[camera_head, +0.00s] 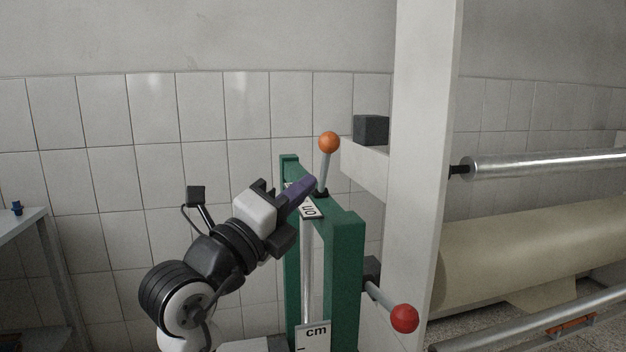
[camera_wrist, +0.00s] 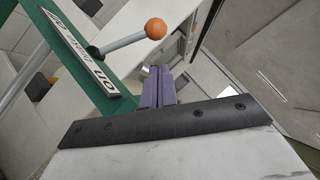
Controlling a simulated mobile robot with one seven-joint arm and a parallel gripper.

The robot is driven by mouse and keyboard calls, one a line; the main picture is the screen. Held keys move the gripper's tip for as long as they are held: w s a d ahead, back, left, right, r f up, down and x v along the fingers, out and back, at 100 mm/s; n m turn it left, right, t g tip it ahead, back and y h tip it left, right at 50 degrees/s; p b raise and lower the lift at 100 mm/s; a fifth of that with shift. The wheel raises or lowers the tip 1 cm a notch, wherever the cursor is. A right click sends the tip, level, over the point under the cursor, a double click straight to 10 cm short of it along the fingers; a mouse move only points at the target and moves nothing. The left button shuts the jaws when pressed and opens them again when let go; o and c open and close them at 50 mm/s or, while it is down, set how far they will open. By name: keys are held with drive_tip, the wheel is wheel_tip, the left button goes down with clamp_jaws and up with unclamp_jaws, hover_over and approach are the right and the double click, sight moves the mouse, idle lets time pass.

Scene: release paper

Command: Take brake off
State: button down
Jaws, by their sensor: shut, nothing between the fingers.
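A lever with an orange ball knob (camera_head: 329,142) and a grey rod stands up from the top of the green frame (camera_head: 345,250). Its orange knob also shows in the wrist view (camera_wrist: 155,28), just beyond my fingertips. A white label (camera_head: 308,207) lies on the frame by the lever base; in the wrist view the label (camera_wrist: 80,47) reads "on" at its near end. My gripper (camera_head: 312,183) has purple fingers, shut and empty, beside the lower part of the lever rod. I cannot tell whether they touch it. The fingers also show in the wrist view (camera_wrist: 160,72).
A second lever with a red ball (camera_head: 404,318) sticks out low on the right of the frame. A white post (camera_head: 421,150) with a dark block (camera_head: 371,130) stands right of the orange knob. A paper roll (camera_head: 535,245) and a metal roller (camera_head: 545,163) lie farther right.

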sight(324, 167)
drive_tip(key=p+x, duration=0.2)
drive_tip(key=x, duration=0.6)
drive_tip(key=shift+w+d+r+p, duration=0.1)
drive_tip(key=shift+r+p, duration=0.05)
drive_tip(key=shift+p, duration=0.15)
drive_tip(key=shift+r, duration=0.15)
drive_tip(key=shift+w+r+n+y+p, duration=0.2)
drive_tip(key=shift+n+y+p, duration=0.1)
drive_tip(key=shift+n+p, duration=0.1)
